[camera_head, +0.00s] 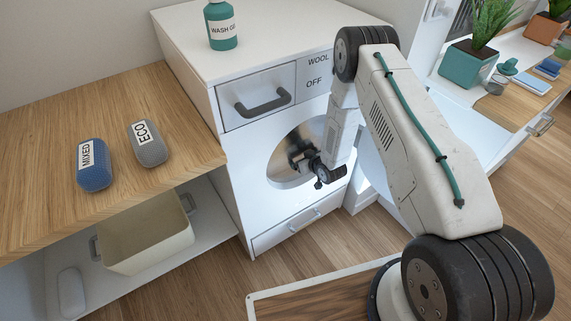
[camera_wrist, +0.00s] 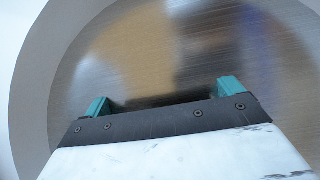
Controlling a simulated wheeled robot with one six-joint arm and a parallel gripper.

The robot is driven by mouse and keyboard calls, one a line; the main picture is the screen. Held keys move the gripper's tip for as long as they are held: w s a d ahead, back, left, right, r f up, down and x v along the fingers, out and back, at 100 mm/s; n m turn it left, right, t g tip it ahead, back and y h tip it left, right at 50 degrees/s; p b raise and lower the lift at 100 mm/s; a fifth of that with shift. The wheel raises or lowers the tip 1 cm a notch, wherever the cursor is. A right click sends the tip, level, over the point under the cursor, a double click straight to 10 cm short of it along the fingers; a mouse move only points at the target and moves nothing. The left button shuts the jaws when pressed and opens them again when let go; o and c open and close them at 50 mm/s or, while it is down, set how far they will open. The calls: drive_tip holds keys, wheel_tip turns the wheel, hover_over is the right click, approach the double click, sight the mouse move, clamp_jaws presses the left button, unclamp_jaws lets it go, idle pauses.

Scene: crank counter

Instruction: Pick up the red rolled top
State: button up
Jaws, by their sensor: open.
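No red rolled top shows in either view. My gripper (camera_head: 300,158) is in front of the round metal-looking part (camera_head: 283,143) on the front of the white washing machine (camera_head: 243,160). In the wrist view my gripper (camera_wrist: 164,98) has its two teal fingers wide apart with nothing between them. Behind them is a brushed metal round surface (camera_wrist: 95,65) with a grey ring (camera_wrist: 35,75) around it. It carries blurred brown, blue and tan patches. I cannot tell how close the fingers are to it.
Left, a wooden counter (camera_head: 50,130) holds a blue roll marked MIXED (camera_head: 94,165) and a grey roll marked ECO (camera_head: 148,143). A beige bin (camera_head: 150,238) stands on the shelf below. A green bottle (camera_head: 221,25) stands on the machine. Right, a counter holds potted plants (camera_head: 468,63).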

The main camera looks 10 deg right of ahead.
sight(290, 158)
drive_tip(key=shift+s+a+f+t+y, duration=0.15)
drive_tip(key=shift+a+f+t+y, duration=0.15)
drive_tip(key=shift+a+f, duration=0.4)
drive_tip(key=x, duration=0.7)
drive_tip(key=shift+a, duration=0.2)
drive_tip(key=c, duration=1.2)
